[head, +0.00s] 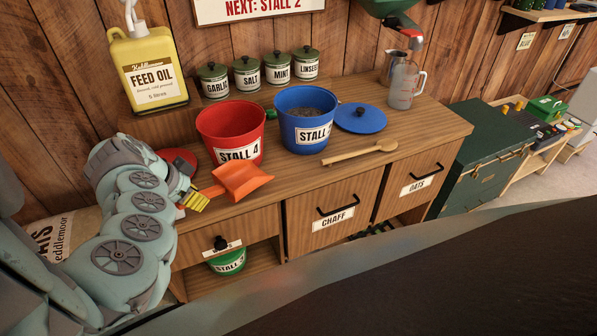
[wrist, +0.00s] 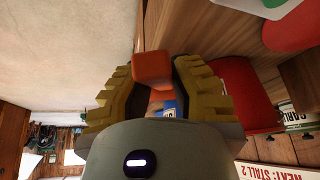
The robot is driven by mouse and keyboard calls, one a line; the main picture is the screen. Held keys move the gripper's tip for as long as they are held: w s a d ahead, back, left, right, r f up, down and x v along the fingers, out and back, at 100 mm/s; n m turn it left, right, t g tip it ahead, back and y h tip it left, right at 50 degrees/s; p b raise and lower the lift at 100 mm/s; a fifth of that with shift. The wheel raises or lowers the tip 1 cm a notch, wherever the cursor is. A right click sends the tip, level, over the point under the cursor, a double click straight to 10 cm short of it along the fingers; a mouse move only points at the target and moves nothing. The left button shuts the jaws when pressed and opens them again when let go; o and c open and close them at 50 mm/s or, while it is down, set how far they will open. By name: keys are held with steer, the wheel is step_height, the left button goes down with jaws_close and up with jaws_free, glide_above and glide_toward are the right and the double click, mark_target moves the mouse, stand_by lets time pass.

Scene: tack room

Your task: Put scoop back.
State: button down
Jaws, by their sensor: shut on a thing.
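The orange scoop (head: 243,181) is in front of the red STALL 4 bucket (head: 231,135), over the front edge of the wooden counter. My gripper (head: 194,197) comes from the left and is shut on the scoop's handle end. In the wrist view, the yellow-brown fingers of my gripper (wrist: 155,75) stand on either side of the orange scoop's handle (wrist: 153,68). The scoop's bowl points right in the head view. I cannot tell whether it touches the counter or holds anything.
A blue STALL 2 bucket (head: 306,118) with grain, a blue lid (head: 360,118), a wooden spoon (head: 358,152) and a clear jug (head: 402,86) stand on the counter. CHAFF (head: 332,200) and OATS (head: 415,180) bins are below.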

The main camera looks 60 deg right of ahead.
mark_target(215, 195)
steer(key=shift+s+d+f, duration=0.1)
steer(key=shift+d+f, duration=0.35)
steer(key=shift+d, duration=0.3)
steer(key=shift+s+d+f, duration=0.1)
steer(key=shift+d+f, duration=0.35)
steer(key=shift+d, duration=0.3)
steer(key=shift+s+d+f+b, duration=0.2)
steer(key=shift+d+f+b, duration=0.35)
steer(key=shift+d+f, duration=0.35)
steer(key=shift+r, duration=0.1)
steer(key=c, duration=1)
jaws_free()
